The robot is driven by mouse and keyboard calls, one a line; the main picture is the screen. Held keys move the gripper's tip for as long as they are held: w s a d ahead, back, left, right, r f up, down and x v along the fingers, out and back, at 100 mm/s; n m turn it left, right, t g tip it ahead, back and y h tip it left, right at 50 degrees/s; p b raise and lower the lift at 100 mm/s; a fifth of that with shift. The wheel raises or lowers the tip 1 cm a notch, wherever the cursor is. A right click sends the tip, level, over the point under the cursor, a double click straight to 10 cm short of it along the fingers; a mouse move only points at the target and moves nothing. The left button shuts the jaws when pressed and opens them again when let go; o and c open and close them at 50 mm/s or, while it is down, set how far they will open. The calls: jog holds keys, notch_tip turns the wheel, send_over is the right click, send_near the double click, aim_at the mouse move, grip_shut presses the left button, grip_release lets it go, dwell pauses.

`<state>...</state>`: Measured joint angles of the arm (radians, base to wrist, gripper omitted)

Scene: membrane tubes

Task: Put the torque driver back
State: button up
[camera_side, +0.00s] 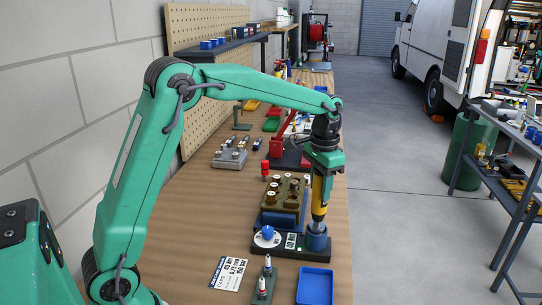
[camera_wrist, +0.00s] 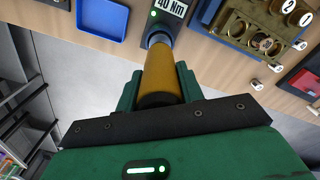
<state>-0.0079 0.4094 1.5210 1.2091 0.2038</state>
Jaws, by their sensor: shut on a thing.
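The torque driver (camera_side: 319,192) has a yellow body with a dark lower end. It stands about upright in my gripper (camera_side: 324,165), which is shut on its upper part. In the wrist view the yellow driver body (camera_wrist: 160,72) lies between the green fingers of my gripper (camera_wrist: 158,90). The driver's lower end meets the blue round holder (camera_side: 317,238) at the right end of a black base (camera_side: 285,247). I cannot tell how deep it sits. In the wrist view a "40 Nm" label (camera_wrist: 172,7) and a green light show just beyond the driver.
A block with several brass round parts (camera_side: 285,193) stands close behind the base. A blue tray (camera_side: 315,286), a printed card (camera_side: 230,272) and a small green stand (camera_side: 265,285) with tubes are in front. A red press (camera_side: 286,140) stands farther back.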

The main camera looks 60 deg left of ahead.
aim_at(320, 197)
jog(key=shift+f, duration=1.95)
jog(key=o, duration=1.1)
notch_tip(320, 197, up, 12)
jog(key=shift+f, duration=0.15)
jog(key=shift+r, duration=0.3)
